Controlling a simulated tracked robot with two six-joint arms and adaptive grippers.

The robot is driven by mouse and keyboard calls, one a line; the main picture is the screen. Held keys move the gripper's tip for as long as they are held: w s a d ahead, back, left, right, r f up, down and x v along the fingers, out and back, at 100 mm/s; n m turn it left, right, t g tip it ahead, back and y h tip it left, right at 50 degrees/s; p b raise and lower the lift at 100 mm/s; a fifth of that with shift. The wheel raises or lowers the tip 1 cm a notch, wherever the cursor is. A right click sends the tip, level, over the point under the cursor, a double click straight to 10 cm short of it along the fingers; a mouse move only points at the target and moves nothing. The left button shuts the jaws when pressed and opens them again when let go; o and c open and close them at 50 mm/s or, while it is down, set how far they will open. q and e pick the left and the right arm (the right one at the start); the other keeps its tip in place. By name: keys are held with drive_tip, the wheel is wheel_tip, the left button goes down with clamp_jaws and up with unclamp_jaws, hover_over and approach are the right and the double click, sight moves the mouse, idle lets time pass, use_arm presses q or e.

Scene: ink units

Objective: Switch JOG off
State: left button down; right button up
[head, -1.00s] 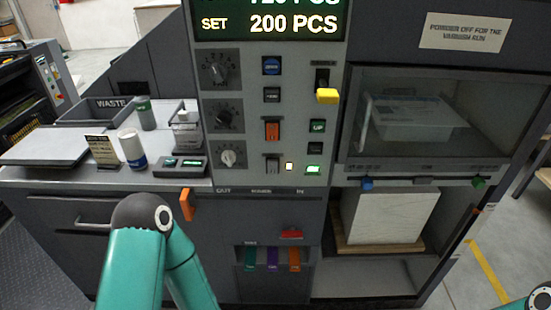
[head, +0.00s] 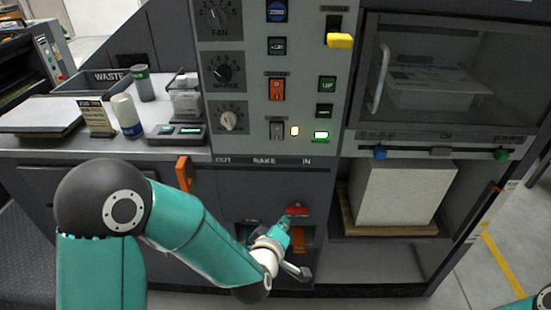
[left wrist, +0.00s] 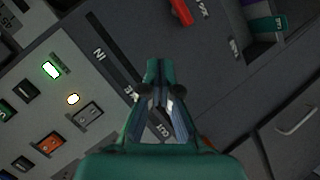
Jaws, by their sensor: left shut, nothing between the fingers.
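I cannot read which control is labelled JOG. My left gripper (head: 286,222) is in front of the lower cabinet, below the panel, touching no switch that I can see. Its fingers (left wrist: 153,66) are shut and empty.
A lit green button (head: 321,135) sits right of the amber lamp. A yellow lever (head: 340,41) sticks out at upper right. An orange handle (head: 184,172) projects below the worktop. A red part (head: 296,211) is close to my left gripper.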

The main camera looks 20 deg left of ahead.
sight(274, 129)
use_arm(q)
wheel_tip(274, 129, up, 15)
drive_tip(key=s+a+n+t+y+b, duration=0.1)
drive_tip(key=a+n+t+y+b, duration=0.1)
drive_tip(key=n+t+y, duration=0.3)
drive_tip(key=n+b, duration=0.1)
drive_tip(key=n, duration=0.3)
drive_tip(key=shift+a+r, duration=0.15)
drive_tip(key=shift+r, duration=0.05)
use_arm(e)
wheel_tip(274, 129, down, 6)
drive_tip(key=shift+r, duration=0.15)
use_arm(q)
drive_tip(key=p+x, duration=0.2)
drive_tip(key=x, duration=1.2)
drive_tip(key=shift+r+p, duration=0.2)
drive_tip(key=shift+p, duration=0.2)
use_arm(e)
wheel_tip(274, 129, up, 3)
drive_tip(key=shift+r, duration=0.15)
use_arm(q)
drive_tip(key=shift+s, duration=0.1)
